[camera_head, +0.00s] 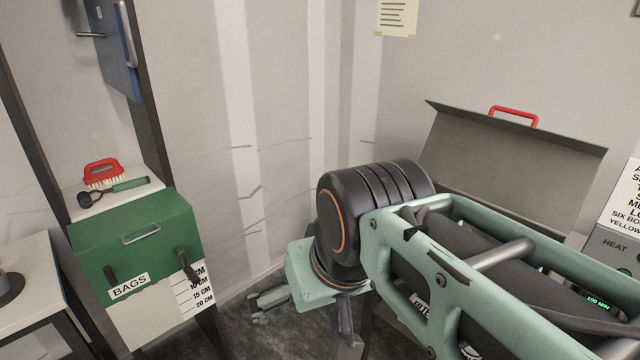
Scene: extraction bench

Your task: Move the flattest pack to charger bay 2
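No battery pack and no bay marked 2 can be made out in the head view. My mint-green and black arm fills the lower right and covers much of what is behind it. A small grey jointed part at the arm's far end, low in the middle, looks like my gripper (268,302). It is partly hidden by the arm, and its fingers are too small to read. It hangs over dark floor, apart from the green box.
A green BAGS box (140,252) stands at left, with a red-handled brush (103,174) behind it. A grey raised lid (510,165) with a red handle stands behind my arm. Dark floor (240,325) shows between.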

